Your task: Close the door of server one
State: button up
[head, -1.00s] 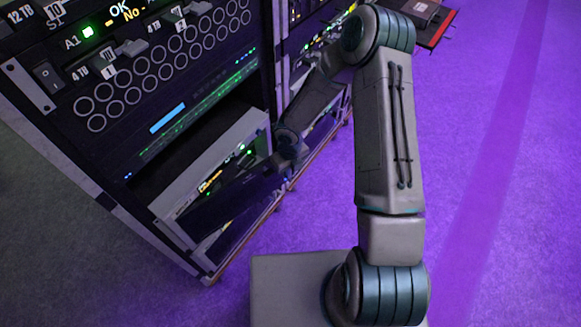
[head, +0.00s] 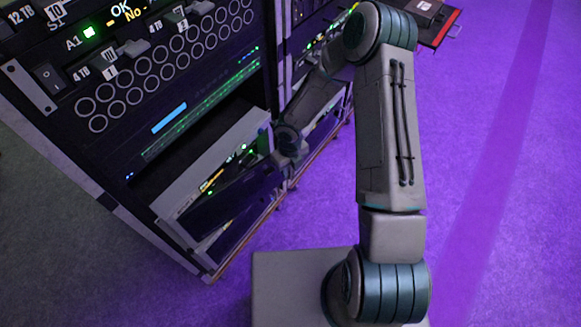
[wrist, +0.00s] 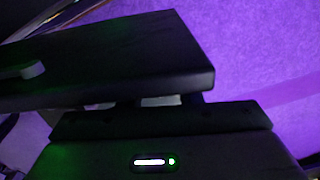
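A dark flat door (head: 235,197) stands partly open in front of a lit bay low in the rack in the head view. No label for server one is readable on it. In the wrist view the door appears as a broad dark panel (wrist: 110,60) with a small grey handle (wrist: 33,70) at its left. My gripper (head: 290,158) is at the door's right end, close against it. The gripper's housing (wrist: 160,122) lies just below the panel in the wrist view. Its fingers are mostly hidden, so I cannot tell whether they are open or shut.
The rack (head: 130,215) holds drive units with round vents above the bay. A second rack section (head: 305,40) stands to the right. A dark drawer with a red edge (head: 430,22) sticks out at the top right. The purple floor (head: 490,200) on the right is clear.

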notch_tip(320, 180, up, 14)
jog(key=p, duration=0.2)
jog(key=shift+f, duration=0.25)
